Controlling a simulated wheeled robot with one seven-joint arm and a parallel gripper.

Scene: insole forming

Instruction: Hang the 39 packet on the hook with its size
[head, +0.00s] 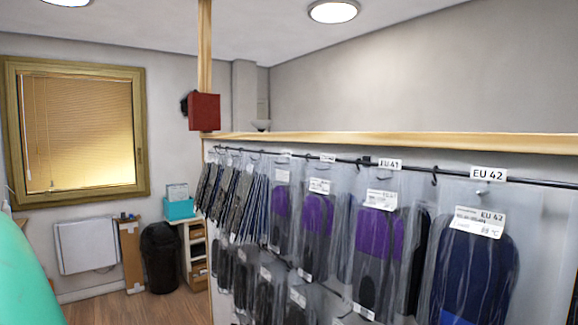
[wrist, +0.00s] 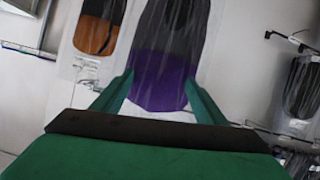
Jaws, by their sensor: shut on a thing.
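My gripper (wrist: 158,80) has green fingers in the wrist view. It is shut on a clear packet (wrist: 162,88) holding an insole that is dark grey above and purple below. No size can be read on this packet. In the head view, clear insole packets hang from a dark rail (head: 350,158) with size tags. The nearest tag reads EU 42 (head: 489,173), above a dark blue packet (head: 470,265). The tag to its left reads EU 41 (head: 390,164), above a purple and grey packet (head: 378,232). Tags farther left are too small to read. The held packet is not clearly seen in the head view.
A wooden beam (head: 400,140) runs above the rail, with a red box (head: 204,112) at its far end. Lower packets (head: 305,302) hang beneath. The wrist view shows an orange and black packet (wrist: 96,32) and a dark packet (wrist: 301,85) at right. Floor (head: 135,307) shows at left.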

